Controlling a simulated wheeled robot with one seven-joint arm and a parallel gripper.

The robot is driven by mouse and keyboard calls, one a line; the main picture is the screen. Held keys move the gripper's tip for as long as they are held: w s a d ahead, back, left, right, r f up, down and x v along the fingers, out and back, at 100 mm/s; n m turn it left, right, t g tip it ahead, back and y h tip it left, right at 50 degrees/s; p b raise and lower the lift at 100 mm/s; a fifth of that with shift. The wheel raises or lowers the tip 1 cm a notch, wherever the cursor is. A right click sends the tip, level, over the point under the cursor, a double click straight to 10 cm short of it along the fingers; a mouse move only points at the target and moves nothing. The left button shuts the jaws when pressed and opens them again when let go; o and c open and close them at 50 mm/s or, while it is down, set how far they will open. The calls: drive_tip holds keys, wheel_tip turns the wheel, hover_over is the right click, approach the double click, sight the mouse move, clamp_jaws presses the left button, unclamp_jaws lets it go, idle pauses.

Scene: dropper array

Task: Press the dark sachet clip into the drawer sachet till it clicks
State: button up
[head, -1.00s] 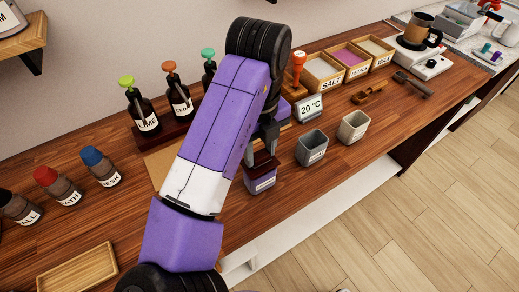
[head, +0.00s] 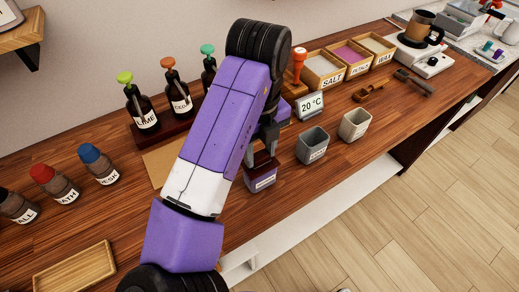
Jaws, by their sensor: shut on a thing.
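The drawer sachet (head: 263,184) is a small purple pouch or box with a white label, near the front of the wooden counter. The dark sachet clip (head: 261,169) is a dark reddish-brown piece at the sachet's top, touching or very near it. Whether it is fully seated cannot be told. My gripper (head: 263,158) points down right above the sachet, its dark fingers on either side of the clip and shut on it. My purple and white arm hides the sachet's left surroundings and part of the gripper.
A grey cup (head: 313,147) and a beige cup (head: 354,125) stand to the right. A temperature display (head: 311,105) is behind them. Dropper bottles (head: 143,112) stand in a rack behind my arm. A wooden tray (head: 75,270) lies at the front left.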

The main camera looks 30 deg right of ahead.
sight(260, 155)
drive_tip(key=shift+f, duration=0.1)
drive_tip(key=o, duration=1.3)
drive_tip(key=shift+o, duration=0.2)
drive_tip(key=shift+r, duration=3.9)
